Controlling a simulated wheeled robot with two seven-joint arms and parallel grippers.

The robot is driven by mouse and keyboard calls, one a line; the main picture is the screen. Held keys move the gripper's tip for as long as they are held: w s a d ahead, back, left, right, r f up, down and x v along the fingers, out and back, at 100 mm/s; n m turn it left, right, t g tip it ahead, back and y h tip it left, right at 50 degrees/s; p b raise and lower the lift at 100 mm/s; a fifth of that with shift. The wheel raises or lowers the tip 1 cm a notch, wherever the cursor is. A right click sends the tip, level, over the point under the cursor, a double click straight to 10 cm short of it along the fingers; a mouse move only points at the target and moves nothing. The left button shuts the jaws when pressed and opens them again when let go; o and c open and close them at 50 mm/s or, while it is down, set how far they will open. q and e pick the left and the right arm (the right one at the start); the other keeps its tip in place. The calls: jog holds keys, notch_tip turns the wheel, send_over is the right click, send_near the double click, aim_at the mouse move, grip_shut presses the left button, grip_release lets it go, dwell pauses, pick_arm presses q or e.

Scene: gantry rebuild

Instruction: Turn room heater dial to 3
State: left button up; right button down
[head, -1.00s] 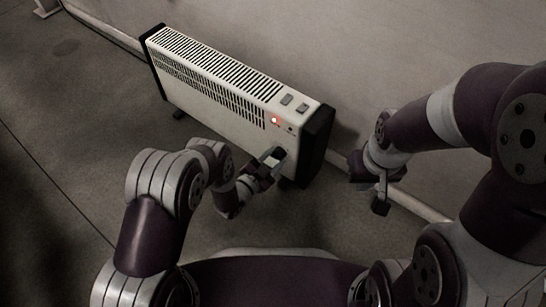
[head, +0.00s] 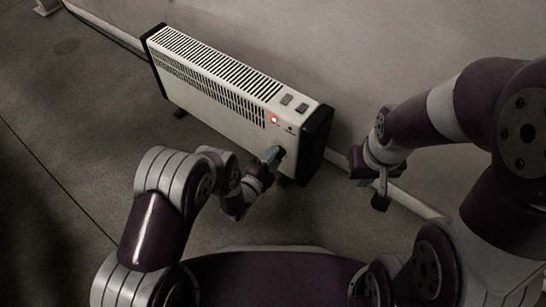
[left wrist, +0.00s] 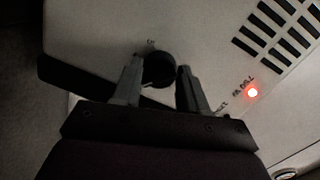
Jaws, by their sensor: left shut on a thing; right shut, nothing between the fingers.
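The room heater (head: 215,93) is a long white box with black ends, standing on the floor by the wall. Its dark round dial (left wrist: 158,70) shows in the left wrist view on the front panel. My left gripper (head: 273,155) is at the heater's front near its right end; in the left wrist view its two fingers (left wrist: 156,85) sit on either side of the dial, shut on it. The fingers partly hide the dial, and its setting cannot be read. My right gripper (head: 369,190) is shut and empty, right of the heater and apart from it.
A red light (head: 274,120) glows on the heater; it also shows in the left wrist view (left wrist: 253,93). Two grey switches (head: 294,102) sit on the heater's top. The wall (head: 370,50) is close behind. The floor (head: 60,130) left of the heater is clear.

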pick_arm(q)
jog(key=shift+m, duration=0.5)
jog(key=o, duration=1.1)
jog(key=shift+c, duration=0.2)
